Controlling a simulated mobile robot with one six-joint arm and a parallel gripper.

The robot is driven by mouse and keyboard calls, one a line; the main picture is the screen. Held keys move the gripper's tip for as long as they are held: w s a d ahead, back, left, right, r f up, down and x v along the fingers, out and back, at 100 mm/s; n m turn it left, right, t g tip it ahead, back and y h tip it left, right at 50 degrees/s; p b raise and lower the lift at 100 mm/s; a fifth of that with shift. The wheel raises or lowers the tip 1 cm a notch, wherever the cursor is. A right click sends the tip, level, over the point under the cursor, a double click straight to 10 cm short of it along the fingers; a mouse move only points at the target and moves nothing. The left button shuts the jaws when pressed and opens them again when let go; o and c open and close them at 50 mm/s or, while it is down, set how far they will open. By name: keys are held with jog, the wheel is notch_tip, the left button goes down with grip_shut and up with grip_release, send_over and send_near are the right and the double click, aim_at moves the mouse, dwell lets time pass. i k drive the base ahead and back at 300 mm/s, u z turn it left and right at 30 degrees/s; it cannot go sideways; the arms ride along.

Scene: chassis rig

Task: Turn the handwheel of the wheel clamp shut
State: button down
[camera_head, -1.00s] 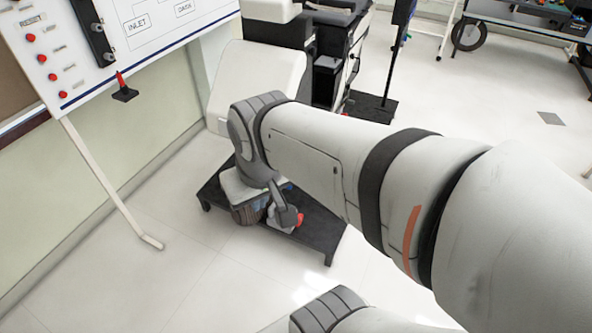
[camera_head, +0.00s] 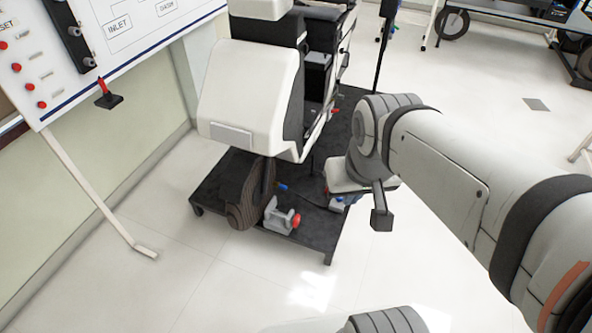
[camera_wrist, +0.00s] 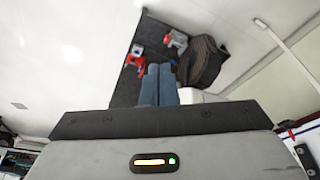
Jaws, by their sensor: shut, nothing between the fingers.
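The wheel clamp (camera_head: 279,217) is a small grey bracket on the dark platform, beside the vehicle's dark wheel (camera_head: 243,207). Its red handwheel (camera_head: 296,221) is on the right side. In the wrist view the clamp (camera_wrist: 178,39) and its red handwheel (camera_wrist: 167,39) show beyond the fingertips, with the wheel (camera_wrist: 203,62) to their right. My gripper (camera_wrist: 159,67) is shut and empty, its blue-grey fingers together and apart from the handwheel. In the head view its body is to the right of the clamp; the fingers are largely hidden there.
A black platform (camera_head: 222,178) carries the white vehicle (camera_head: 255,90). A red and blue item (camera_wrist: 134,56) lies left of the clamp in the wrist view. A labelled panel (camera_head: 130,25) on a leg stands at left. The floor in front is clear.

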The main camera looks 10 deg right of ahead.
aim_at(295, 221)
jog(key=u, duration=0.05)
jog(key=k, duration=0.35)
jog(key=z, duration=0.5)
jog(key=i, duration=1.5)
jog(key=u, duration=0.1)
